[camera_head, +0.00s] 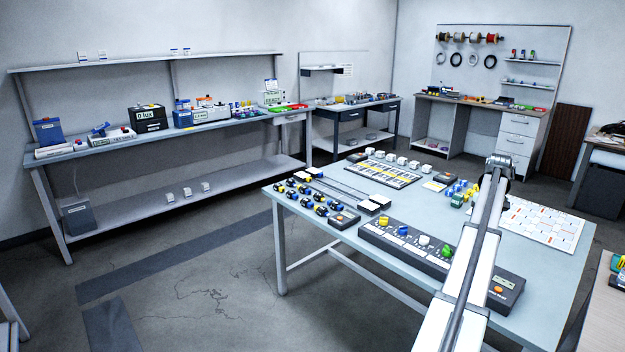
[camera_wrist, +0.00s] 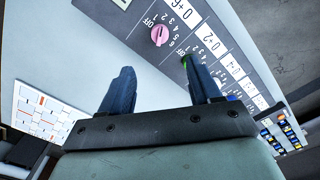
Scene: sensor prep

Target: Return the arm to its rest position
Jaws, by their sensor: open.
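My gripper (camera_wrist: 162,84) shows in the wrist view with its two dark fingers wide apart and nothing between them. It is above the blue-grey table, beside a dark panel (camera_wrist: 236,62) with numbered dials. A pink knob (camera_wrist: 160,35) lies beyond the fingertips. A green knob (camera_wrist: 212,66) is partly hidden by the right finger; whether they touch I cannot tell. In the head view my arm (camera_head: 478,235) reaches up over the table and crosses the panel (camera_head: 385,240). My gripper cannot be made out there.
The panel's yellow, blue, white and green knobs stand left of my arm. A white grid sheet (camera_head: 540,222) lies right of it. Several small dark-and-colored parts (camera_head: 305,197) stand at the table's left. A long shelf bench (camera_head: 200,130) lines the left wall; open floor lies between.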

